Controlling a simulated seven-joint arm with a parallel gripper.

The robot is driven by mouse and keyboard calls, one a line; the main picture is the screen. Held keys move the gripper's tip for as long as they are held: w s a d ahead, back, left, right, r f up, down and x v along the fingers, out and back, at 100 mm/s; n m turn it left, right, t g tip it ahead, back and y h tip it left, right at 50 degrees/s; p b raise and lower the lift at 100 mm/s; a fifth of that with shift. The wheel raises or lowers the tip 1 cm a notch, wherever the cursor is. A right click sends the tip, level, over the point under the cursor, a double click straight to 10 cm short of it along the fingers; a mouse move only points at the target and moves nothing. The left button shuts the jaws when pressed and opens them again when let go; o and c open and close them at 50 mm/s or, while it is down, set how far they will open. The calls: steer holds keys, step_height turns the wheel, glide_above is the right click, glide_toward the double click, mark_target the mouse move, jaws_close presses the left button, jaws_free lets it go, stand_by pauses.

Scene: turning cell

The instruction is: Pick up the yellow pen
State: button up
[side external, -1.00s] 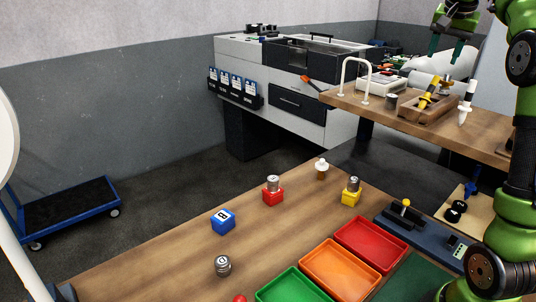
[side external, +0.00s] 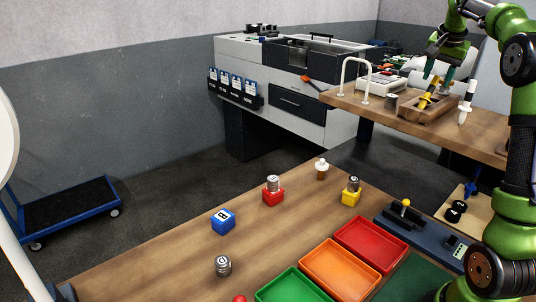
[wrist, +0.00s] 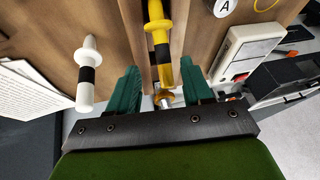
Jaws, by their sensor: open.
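The yellow pen (side external: 428,96) with a black band leans in a wooden holder (side external: 413,112) on the raised shelf in the side view. My gripper (side external: 438,73) is just above it, with its green fingers pointing down. In the wrist view my gripper (wrist: 158,88) is open, and the yellow pen (wrist: 164,70) lies in the gap between the two fingers, nearer the right one. I cannot tell whether a finger touches it. A silver-tipped item (wrist: 168,98) also shows in the gap, partly hidden by my gripper.
A white pen (side external: 466,102) with a black band stands right of the holder; in the wrist view it is left of my left finger (wrist: 86,75). A grey can (side external: 391,102), a white boxy device (side external: 380,84) and a white rail (side external: 344,80) share the shelf (side external: 400,122).

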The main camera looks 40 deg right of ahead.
mark_target(433, 84)
steer(key=shift+w+x, duration=0.1)
steer(key=shift+x, duration=1.25)
steer(key=shift+w+x, duration=0.15)
steer(key=shift+x, duration=1.2)
steer(key=shift+d+r, duration=0.1)
jaws_close()
